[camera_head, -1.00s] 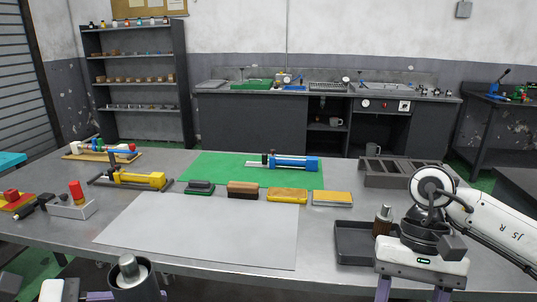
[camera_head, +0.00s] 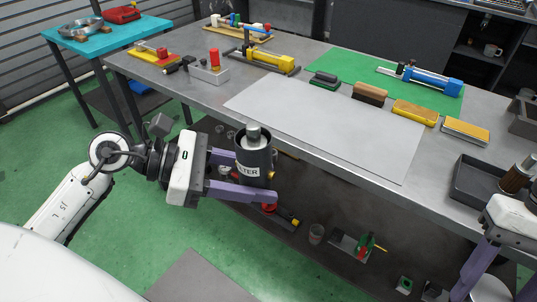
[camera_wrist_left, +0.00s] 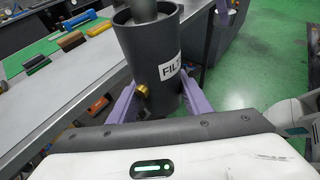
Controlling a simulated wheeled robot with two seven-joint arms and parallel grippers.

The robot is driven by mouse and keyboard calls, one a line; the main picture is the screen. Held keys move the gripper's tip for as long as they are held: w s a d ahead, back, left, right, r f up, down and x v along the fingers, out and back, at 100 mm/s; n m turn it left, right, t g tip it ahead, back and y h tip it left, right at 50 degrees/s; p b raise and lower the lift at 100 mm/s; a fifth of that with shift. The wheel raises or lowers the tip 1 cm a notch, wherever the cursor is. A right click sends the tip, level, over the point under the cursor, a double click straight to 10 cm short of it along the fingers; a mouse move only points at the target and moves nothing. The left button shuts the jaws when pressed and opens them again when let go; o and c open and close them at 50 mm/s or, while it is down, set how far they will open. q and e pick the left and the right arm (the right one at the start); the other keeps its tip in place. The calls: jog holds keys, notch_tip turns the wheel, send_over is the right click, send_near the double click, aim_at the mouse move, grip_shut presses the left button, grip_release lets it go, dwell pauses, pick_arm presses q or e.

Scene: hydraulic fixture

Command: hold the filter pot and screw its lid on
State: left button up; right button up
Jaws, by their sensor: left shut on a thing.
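The filter pot (camera_head: 254,160) is a dark grey cylinder with a white label and a brass fitting low on its side. My left gripper (camera_head: 243,177) is shut on it, one finger on each side, and holds it upright off the table's front edge. A grey cylinder stands up out of its open top; the pot also fills the left wrist view (camera_wrist_left: 152,65). My right gripper (camera_head: 496,275) is at the lower right, fingers apart and tips out of frame. A pale rounded shape shows between them; I cannot tell whether it is held. I cannot make out the lid for certain.
A brown ribbed cylinder with a metal top (camera_head: 516,176) stands at the dark tray (camera_head: 468,180) on the right. The grey mat (camera_head: 320,120) is bare. Brushes and blocks line its far edge. A yellow hydraulic cylinder (camera_head: 264,58) lies behind. A lower shelf holds loose parts.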

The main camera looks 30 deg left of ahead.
pick_arm(q)
jog(key=w+d+f+m+g+h, duration=0.1)
jog(key=d+m+g, duration=0.6)
jog(key=d, duration=0.7)
jog(key=shift+w+f+m+g+h, duration=0.3)
jog(key=shift+w+f+g+h, duration=0.15)
jog(key=shift+g, duration=0.35)
jog(key=shift+s+d, duration=0.1)
jog(key=shift+r, duration=0.1)
pick_arm(e)
jog(key=w+a+r+m+t+y, duration=0.2)
jog(key=a+r+m, duration=0.7)
jog(key=a, duration=0.4)
jog(key=w+a+r+m+t+y, duration=0.2)
jog(key=a+r+m+t, duration=0.1)
jog(key=a+r+m, duration=0.7)
jog(key=a+r, duration=0.2)
jog(key=a, duration=0.1)
jog(key=shift+m, duration=0.3)
notch_tip(320, 180, down, 4)
jog(key=shift+r, duration=0.1)
